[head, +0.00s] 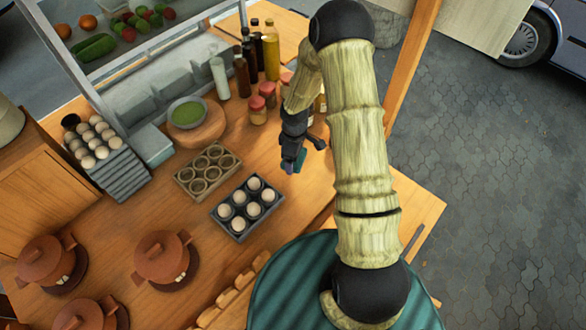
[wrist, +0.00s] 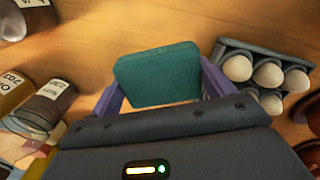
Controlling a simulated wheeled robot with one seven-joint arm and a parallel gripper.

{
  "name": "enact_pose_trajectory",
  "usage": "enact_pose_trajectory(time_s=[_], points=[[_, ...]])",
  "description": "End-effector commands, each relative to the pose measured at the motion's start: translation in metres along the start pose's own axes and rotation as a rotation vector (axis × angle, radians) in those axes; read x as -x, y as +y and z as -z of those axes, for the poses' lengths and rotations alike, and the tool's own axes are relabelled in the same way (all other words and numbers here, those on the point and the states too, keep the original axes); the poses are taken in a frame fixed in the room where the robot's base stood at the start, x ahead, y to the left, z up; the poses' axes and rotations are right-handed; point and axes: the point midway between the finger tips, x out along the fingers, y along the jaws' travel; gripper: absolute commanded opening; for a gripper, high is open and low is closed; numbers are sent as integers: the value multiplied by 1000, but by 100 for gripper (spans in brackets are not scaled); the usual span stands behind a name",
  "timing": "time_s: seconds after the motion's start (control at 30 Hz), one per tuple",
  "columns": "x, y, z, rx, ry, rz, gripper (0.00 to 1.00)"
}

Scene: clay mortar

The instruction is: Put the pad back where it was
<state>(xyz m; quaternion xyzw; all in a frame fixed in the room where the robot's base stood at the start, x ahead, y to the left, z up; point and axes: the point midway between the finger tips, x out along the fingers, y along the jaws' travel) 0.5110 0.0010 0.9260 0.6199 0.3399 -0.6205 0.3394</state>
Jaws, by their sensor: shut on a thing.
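The pad is a teal, square, cloth-like piece (wrist: 157,75) between the two purple fingers of my gripper (wrist: 158,92) in the wrist view. My gripper is shut on it. In the head view the pad (head: 300,160) shows small at the end of my gripper (head: 293,167), above the wooden counter (head: 310,205). The gripper is right of the egg trays and in front of the jars. I cannot tell how high the pad is above the counter.
A dark tray with several eggs (head: 243,226) stands left of the gripper, also in the wrist view (wrist: 228,46). An empty round-hole tray (head: 189,189) lies beyond it. Jars (head: 258,117) and bottles (head: 241,75) stand behind. Clay pots (head: 158,263) stand left. Counter between tray and gripper is clear.

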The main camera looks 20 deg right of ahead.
Motion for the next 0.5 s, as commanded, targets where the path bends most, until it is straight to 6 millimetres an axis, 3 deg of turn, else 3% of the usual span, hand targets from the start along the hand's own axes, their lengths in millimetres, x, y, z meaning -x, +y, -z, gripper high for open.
enact_pose_trajectory(time_s=[0.5], points=[[21, 14, 7, 869, -1, 1, 60]])
